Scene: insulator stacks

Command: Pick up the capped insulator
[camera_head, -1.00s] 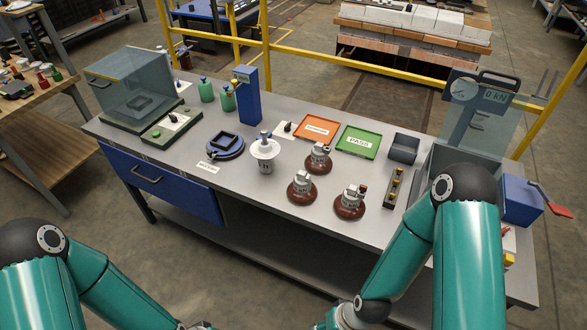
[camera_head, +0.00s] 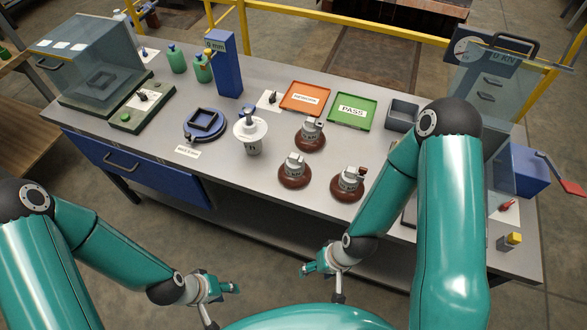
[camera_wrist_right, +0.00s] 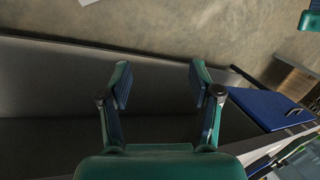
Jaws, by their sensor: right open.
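Three brown disc insulators with grey metal caps stand on the grey bench: one at the back (camera_head: 311,137), one at the front left (camera_head: 293,172) and one at the front right (camera_head: 347,184). My right gripper (camera_head: 308,268) is also in front of the bench, below the brown insulators. In the right wrist view my right gripper (camera_wrist_right: 160,78) is open, with nothing between its fingers.
Behind the insulators lie an orange tray (camera_head: 305,98) and a green PASS tray (camera_head: 352,110). A blue ring fixture (camera_head: 205,124) and blue post (camera_head: 228,65) stand left. A clear-shielded kN tester (camera_head: 490,85) is at right. Bare bench front lies before the insulators.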

